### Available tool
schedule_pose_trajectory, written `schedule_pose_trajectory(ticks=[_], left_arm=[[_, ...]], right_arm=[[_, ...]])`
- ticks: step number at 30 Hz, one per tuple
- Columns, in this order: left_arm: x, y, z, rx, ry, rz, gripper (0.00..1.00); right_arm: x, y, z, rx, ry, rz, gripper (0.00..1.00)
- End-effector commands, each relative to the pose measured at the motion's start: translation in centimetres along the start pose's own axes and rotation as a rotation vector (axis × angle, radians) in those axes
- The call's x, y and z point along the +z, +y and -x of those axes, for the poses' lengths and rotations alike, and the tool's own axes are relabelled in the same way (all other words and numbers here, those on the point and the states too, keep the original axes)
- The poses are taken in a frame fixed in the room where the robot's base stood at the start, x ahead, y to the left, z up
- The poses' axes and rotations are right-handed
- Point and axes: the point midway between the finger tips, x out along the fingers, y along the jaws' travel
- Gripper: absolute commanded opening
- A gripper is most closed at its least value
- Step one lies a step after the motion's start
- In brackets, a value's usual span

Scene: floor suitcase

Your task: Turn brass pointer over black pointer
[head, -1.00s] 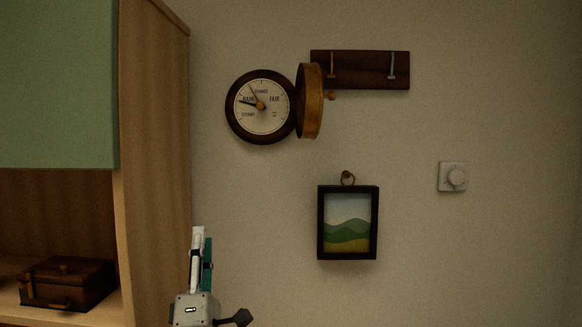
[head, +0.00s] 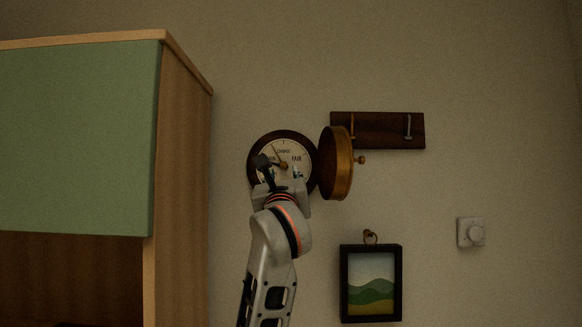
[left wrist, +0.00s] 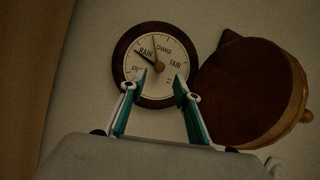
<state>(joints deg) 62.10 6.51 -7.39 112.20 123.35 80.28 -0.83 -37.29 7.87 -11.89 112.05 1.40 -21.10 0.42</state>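The barometer (head: 255,149) hangs on the wall with a dark round rim and pale dial. In the left wrist view (left wrist: 124,42) its thin brass pointer (left wrist: 154,46) points up, slightly left, and its black pointer (left wrist: 143,56) points up-left at RAIN. The pointers are apart. A brass knob (left wrist: 158,66) sits at the dial's centre. My left gripper (left wrist: 161,75) is open and empty, its fingertips in front of the dial on either side just below the knob; I cannot tell if they touch. In the head view it (head: 281,172) covers the lower dial and the black pointer. My right gripper is out of view.
The round brass-edged cover (head: 336,163) stands swung open right of the dial, close to my gripper. A hook rack (head: 378,130), framed picture (head: 371,284) and wall thermostat (head: 471,232) are farther right. A wooden cabinet (head: 180,180) stands left.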

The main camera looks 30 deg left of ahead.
Motion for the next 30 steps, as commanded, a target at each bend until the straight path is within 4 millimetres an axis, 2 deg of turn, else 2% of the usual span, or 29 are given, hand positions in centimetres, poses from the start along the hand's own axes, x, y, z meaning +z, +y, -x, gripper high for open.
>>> schedule_pose_trajectory(ticks=[6,12,17,24,25,28,30], left_arm=[[0.2,0.1,-3.5,0.004,0.0,-0.005,0.32],[0.1,0.1,-6.0,0.004,0.0,-0.005,0.32],[0.0,0.1,-6.8,0.003,-0.001,-0.004,0.32],[0.0,0.1,-6.8,0.003,-0.002,-0.004,0.32],[0.0,0.1,-6.8,0.003,-0.002,-0.004,0.26],[0.0,0.1,-6.8,0.003,-0.001,-0.004,0.0],[-0.1,0.1,-6.8,0.003,-0.001,-0.004,0.0]], right_arm=[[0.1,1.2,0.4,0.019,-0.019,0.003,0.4],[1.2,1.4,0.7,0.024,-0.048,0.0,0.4],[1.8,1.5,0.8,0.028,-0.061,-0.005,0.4],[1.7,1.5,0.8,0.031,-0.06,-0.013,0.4],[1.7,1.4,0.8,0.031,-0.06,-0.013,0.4],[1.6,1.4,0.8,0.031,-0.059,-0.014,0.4],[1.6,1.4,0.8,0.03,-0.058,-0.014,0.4]])
